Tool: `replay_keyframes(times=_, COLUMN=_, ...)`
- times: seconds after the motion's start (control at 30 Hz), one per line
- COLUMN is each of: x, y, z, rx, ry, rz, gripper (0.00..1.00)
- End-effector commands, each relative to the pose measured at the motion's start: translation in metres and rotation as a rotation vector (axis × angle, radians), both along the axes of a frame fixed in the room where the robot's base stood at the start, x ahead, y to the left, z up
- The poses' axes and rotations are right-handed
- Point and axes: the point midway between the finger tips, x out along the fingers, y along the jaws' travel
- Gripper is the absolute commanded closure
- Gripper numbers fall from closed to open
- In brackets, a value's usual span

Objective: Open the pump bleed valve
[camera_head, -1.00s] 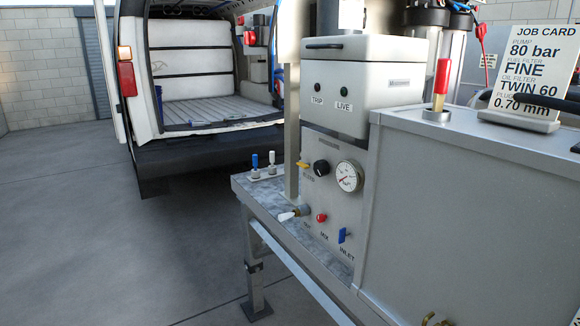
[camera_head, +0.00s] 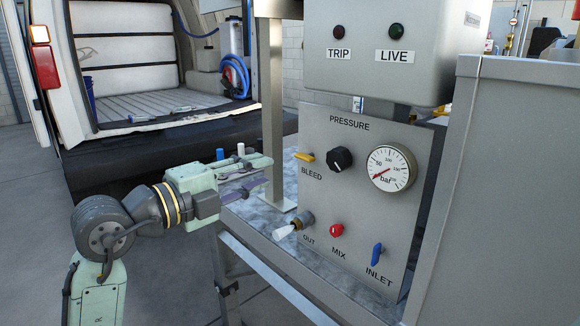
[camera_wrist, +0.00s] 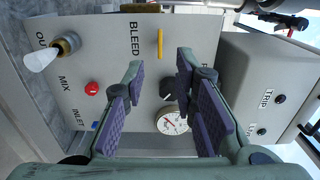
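The bleed valve's yellow lever (camera_head: 304,156) is on the grey pressure panel, just above the BLEED label and left of a black knob. It lies level, parallel to the label. My gripper (camera_head: 262,173) is in front of the panel, left of the lever and apart from it. In the wrist view the picture is turned, and the yellow lever (camera_wrist: 160,43) shows beyond the gap between my fingertips (camera_wrist: 160,65). My gripper is open and empty, its purple pads apart.
The panel also carries a black knob (camera_head: 339,160), a pressure gauge (camera_head: 391,168), a white-tipped OUT valve (camera_head: 287,230), a red MIX knob (camera_head: 336,230) and a blue INLET lever (camera_head: 376,254). A metal post (camera_head: 272,110) stands left of the panel. A grey cabinet (camera_head: 500,200) is at right.

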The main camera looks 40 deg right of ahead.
Motion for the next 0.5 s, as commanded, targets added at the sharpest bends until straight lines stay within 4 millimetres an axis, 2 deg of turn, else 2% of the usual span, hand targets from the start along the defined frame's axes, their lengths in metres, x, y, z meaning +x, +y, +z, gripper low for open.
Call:
replay_keyframes(times=0.17, x=-0.001, y=-0.024, z=0.001, rx=0.006, ry=-0.002, rz=-0.011, gripper=0.74)
replay_keyframes(times=0.5, x=0.005, y=-0.086, z=0.001, rx=0.005, ry=0.0, rz=-0.007, gripper=0.74)
